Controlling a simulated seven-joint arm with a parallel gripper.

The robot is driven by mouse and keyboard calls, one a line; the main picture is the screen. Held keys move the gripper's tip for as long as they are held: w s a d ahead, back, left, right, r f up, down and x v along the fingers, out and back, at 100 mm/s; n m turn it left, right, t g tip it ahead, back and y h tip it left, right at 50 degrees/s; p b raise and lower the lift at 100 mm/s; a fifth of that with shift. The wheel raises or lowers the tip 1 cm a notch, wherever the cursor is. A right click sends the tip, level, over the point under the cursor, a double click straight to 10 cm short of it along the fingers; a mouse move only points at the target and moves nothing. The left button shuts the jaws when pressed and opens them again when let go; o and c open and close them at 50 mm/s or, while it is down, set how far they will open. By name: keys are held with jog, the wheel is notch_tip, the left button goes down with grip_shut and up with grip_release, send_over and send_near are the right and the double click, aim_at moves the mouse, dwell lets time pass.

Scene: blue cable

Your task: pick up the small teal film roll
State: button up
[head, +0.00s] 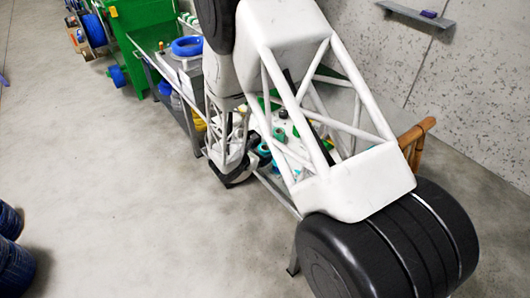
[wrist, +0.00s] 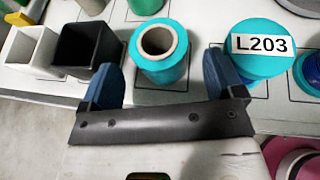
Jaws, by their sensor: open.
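In the wrist view a teal film roll (wrist: 162,68) with a pale hollow core stands upright on the white work surface. My gripper (wrist: 160,72) is open, with one blue finger to the left of this roll and one to the right. A gap shows on each side, wider on the right. The height of the fingertips against the roll is hard to tell. In the head view my arm covers much of the table, and small teal things (head: 264,152) show beside my gripper, too small to tell apart.
A larger teal cylinder labelled L203 (wrist: 258,62) stands close to the right finger. A black square box (wrist: 88,48) and a white one (wrist: 30,45) stand at the left. A blue ring (head: 187,46) lies farther along the bench.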

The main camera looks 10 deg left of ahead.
aim_at(265, 151)
jog(key=shift+x, duration=1.95)
jog(key=c, duration=1)
jog(key=shift+c, duration=0.2)
jog(key=shift+r, duration=4.95)
